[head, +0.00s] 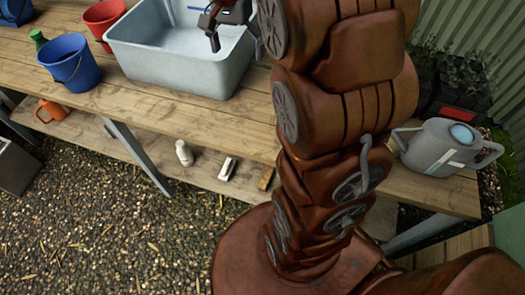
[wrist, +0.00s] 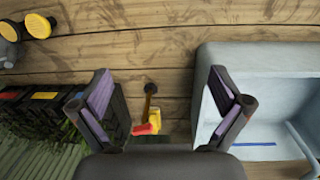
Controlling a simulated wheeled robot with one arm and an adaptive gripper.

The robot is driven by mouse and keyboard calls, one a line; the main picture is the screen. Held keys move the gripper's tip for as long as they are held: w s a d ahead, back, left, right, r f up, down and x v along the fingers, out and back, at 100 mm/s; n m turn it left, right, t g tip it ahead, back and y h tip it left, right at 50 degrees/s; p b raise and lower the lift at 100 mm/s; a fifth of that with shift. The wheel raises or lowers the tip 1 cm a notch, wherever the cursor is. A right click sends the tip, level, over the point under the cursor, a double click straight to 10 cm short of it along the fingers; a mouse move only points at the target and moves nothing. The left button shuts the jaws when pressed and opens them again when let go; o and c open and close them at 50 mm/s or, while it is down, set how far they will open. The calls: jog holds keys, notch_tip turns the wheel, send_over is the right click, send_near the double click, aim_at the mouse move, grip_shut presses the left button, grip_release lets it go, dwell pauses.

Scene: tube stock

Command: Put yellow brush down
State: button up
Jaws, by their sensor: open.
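A yellow brush (wrist: 153,125) with a brown handle and a dark round end lies on the wooden bench (wrist: 120,50) in the wrist view. Red shows at its lower left side; I cannot tell if that belongs to it. My gripper (wrist: 162,108) is open, its two fingers spread either side of the brush and apart from it. Nothing is held. In the head view my gripper (head: 232,28) shows at the top, over the grey basin (head: 125,52); the brush is not visible there. The basin stands right of the brush in the wrist view (wrist: 205,70).
A blue bucket (head: 72,65), red bucket (head: 103,18) and green bottle (head: 39,38) stand left on the bench. A grey watering can (head: 440,147) stands right. Dark planters (wrist: 45,105) lie left of my gripper. Bare planks show above the brush in the wrist view.

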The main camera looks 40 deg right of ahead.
jog(key=s+a+f+n, duration=0.2)
jog(key=s+a+n, duration=0.1)
jog(key=s, duration=0.5)
jog(key=s+a+f+n, duration=0.3)
jog(key=s+a+n, duration=0.1)
jog(key=s, duration=0.4)
jog(key=s+a+f+n, duration=0.2)
jog(key=s+a+n, duration=0.2)
jog(key=s, duration=0.4)
jog(key=shift+f+g, duration=0.3)
jog(key=shift+f, duration=0.1)
